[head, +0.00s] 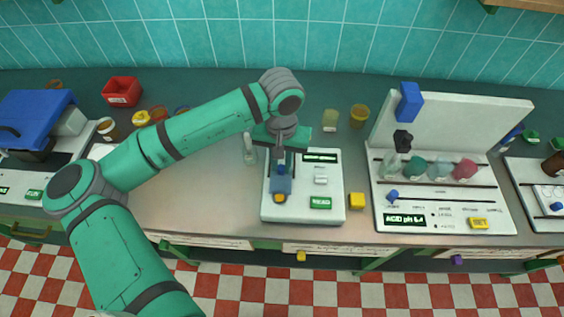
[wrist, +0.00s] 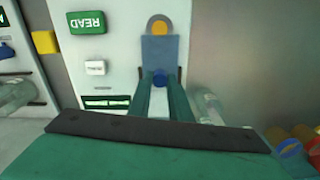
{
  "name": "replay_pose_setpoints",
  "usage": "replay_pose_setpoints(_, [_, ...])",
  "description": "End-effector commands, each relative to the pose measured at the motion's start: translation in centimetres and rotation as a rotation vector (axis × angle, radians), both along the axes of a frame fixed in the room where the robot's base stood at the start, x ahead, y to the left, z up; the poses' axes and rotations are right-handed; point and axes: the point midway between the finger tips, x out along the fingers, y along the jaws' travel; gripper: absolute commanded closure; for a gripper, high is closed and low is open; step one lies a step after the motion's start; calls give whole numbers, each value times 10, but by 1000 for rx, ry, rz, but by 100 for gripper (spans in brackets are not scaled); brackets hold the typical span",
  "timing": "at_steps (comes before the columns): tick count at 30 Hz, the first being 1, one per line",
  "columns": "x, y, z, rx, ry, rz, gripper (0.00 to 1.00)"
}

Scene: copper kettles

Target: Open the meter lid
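The meter (head: 330,209) is a white box with a green READ button (head: 320,203) and a dark display; it also shows in the wrist view (wrist: 124,20). Its lid (head: 281,183) is a blue-grey slab lying flat on the left part of the meter, with a yellow round spot at its near end. In the wrist view the lid (wrist: 160,50) carries a small blue knob (wrist: 159,79). My gripper (head: 281,158) is above the lid's far end. Its green fingers (wrist: 160,88) stand close on both sides of the knob, with no clear gap.
A yellow cube (head: 357,201) sits right of the meter. A glass vial (head: 250,150) stands close on its left. A white station (head: 447,225) with flasks and a raised back panel is to the right. A red bin (head: 122,91) is at the back left. Counter front of the meter is narrow.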

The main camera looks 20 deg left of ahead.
Motion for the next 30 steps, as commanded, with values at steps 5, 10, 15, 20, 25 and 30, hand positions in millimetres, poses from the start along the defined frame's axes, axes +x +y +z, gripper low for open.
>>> replay_pose_setpoints(5, [11, 3, 0, 0, 0, 2, 100])
replay_pose_setpoints(10, [34, 9, 0, -1, -1, 2, 100])
replay_pose_setpoints(15, [40, 11, 0, 1, 0, 1, 100])
replay_pose_setpoints(20, [40, 11, 0, 2, 0, 0, 100])
replay_pose_setpoints(25, [40, 11, 0, 1, 0, -1, 63])
replay_pose_setpoints(30, [40, 11, 0, 1, 0, -1, 63])
